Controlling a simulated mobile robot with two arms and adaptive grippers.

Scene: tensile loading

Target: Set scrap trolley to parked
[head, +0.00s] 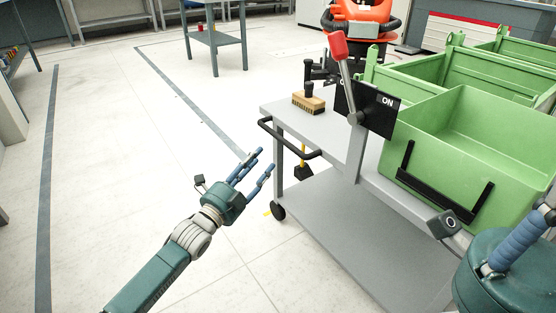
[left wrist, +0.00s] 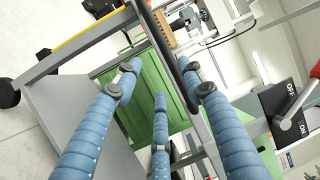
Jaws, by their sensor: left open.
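The scrap trolley (head: 345,215) is a grey two-shelf cart carrying green bins. A lever with a red grip (head: 338,45) rises from a black plate (head: 380,112) marked ON, leaning slightly left in the head view; the other label is mostly hidden there. The left wrist view shows both OFF and ON on the plate (left wrist: 288,104), with the red grip at the right edge. My left gripper (head: 262,165) is open and empty, just left of the trolley's black push handle (head: 290,140). The handle also shows beyond the fingers (left wrist: 165,45). My right gripper (head: 515,245) is partly cut off at bottom right; its opening is unclear.
A wooden-backed brush (head: 308,102) lies on the trolley top beside black fittings. A green bin (head: 470,150) stands at the right. An orange machine (head: 362,12) is behind. A grey-blue table (head: 215,38) stands further back. The floor left of the trolley is clear.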

